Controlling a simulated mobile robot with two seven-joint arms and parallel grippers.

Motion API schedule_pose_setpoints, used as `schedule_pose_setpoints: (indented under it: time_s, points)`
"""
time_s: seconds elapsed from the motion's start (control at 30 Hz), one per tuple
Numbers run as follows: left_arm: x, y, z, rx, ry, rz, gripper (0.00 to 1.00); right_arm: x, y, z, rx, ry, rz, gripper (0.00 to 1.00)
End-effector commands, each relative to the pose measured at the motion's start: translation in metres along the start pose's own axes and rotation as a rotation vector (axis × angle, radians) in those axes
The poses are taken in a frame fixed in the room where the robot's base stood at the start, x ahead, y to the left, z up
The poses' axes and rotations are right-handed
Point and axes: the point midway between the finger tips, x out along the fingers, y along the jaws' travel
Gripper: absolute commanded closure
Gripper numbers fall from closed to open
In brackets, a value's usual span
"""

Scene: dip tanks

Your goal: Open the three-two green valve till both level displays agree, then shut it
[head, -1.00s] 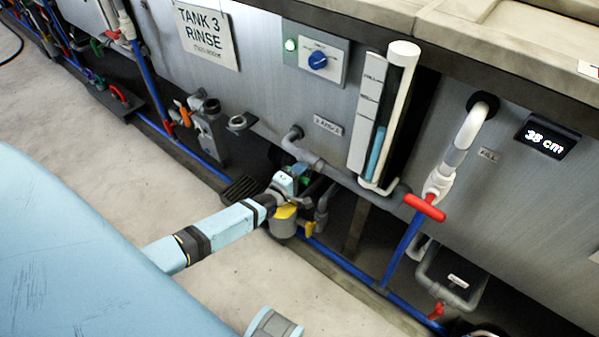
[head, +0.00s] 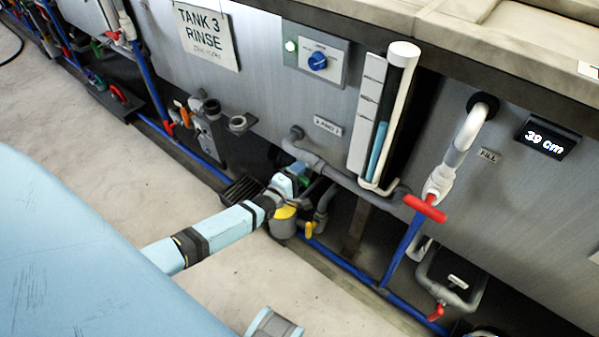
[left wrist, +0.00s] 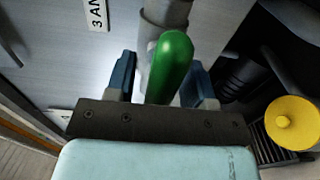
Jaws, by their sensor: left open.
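The green valve handle (left wrist: 170,66) stands between the two blue fingers of my open left gripper (left wrist: 163,82) in the left wrist view. I cannot tell whether either finger touches it. In the head view my left gripper (head: 296,176) reaches low pipework under the tank and largely hides the green valve. A dark level display (head: 547,138) at the right reads 39 cm. A second digital level display is not in view. My right gripper is not in view.
A sight tube (head: 379,148) with blue liquid stands on the tank front. A red-handled valve (head: 425,207) is on the fill pipe at its right. A yellow round knob (left wrist: 291,122) is near the gripper. Blue pipe (head: 340,262) runs along the floor.

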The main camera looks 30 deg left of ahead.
Motion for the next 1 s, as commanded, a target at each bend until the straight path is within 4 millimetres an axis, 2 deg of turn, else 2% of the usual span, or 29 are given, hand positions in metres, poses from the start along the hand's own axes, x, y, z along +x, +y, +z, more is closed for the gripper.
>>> schedule_pose_setpoints:
  time_s: [0.17,0.4,0.6,0.8,1.0]
  points:
    - [-0.031,0.001,0.0,0.0,0.0,-0.004,0.51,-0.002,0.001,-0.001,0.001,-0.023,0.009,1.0]
    - [-0.087,0.001,0.0,0.0,-0.001,-0.004,0.51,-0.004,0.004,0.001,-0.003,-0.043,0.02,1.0]
    - [-0.12,0.001,-0.001,0.001,0.0,-0.002,0.51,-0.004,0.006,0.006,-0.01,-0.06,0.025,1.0]
    - [-0.133,0.0,0.0,0.0,0.0,-0.001,0.51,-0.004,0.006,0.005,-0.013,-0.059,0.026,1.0]
    - [-0.133,0.0,0.0,0.0,0.0,-0.001,0.51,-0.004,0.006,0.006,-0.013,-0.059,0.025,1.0]
